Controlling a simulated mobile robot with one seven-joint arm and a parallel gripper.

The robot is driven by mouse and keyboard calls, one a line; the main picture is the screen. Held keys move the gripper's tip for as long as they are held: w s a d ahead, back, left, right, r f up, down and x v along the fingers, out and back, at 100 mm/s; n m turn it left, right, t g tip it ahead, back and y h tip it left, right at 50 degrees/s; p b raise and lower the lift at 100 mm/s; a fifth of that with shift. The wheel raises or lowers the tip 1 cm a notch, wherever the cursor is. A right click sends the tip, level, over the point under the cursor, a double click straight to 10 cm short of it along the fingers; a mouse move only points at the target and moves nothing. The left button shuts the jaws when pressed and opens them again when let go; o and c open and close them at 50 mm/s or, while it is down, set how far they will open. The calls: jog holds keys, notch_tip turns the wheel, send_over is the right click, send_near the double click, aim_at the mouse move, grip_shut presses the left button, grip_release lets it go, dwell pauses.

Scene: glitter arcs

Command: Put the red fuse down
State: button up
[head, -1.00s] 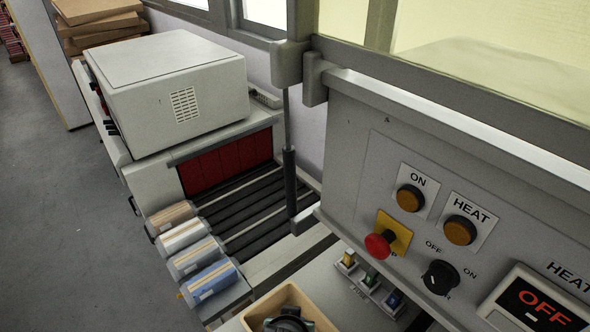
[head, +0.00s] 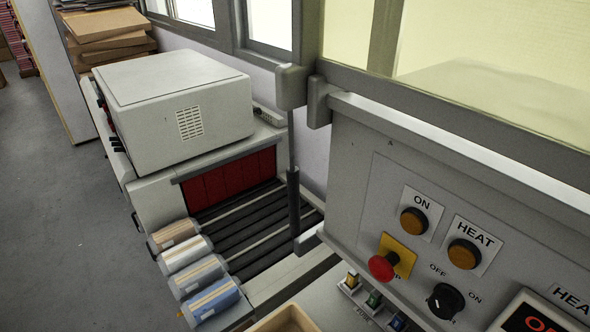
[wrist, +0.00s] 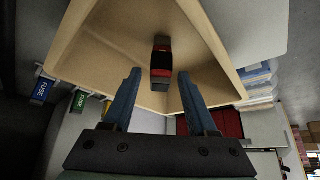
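The red fuse (wrist: 161,62), a small red block with dark ends, shows in the wrist view against the inside of a tan tray (wrist: 110,52). My gripper (wrist: 160,74) has its two blue fingers apart. The fuse lies between and just beyond the fingertips, with a visible gap on each side. I cannot tell whether it touches the tray floor. In the head view only a corner of the tray (head: 285,320) shows at the bottom edge, and neither gripper nor red fuse is in view.
A fuse holder beside the tray carries a yellow fuse (head: 352,281), a green fuse (head: 374,299) and a blue fuse (head: 397,322). The control panel (head: 365,190) with a red stop button (head: 382,268) stands at the right. Several rolls (head: 213,302) lie left of the tray.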

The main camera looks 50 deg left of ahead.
jog(key=shift+r, duration=0.3)
jog(key=v, duration=1.1)
jog(key=shift+r, duration=0.35)
jog(key=shift+s+d, duration=0.15)
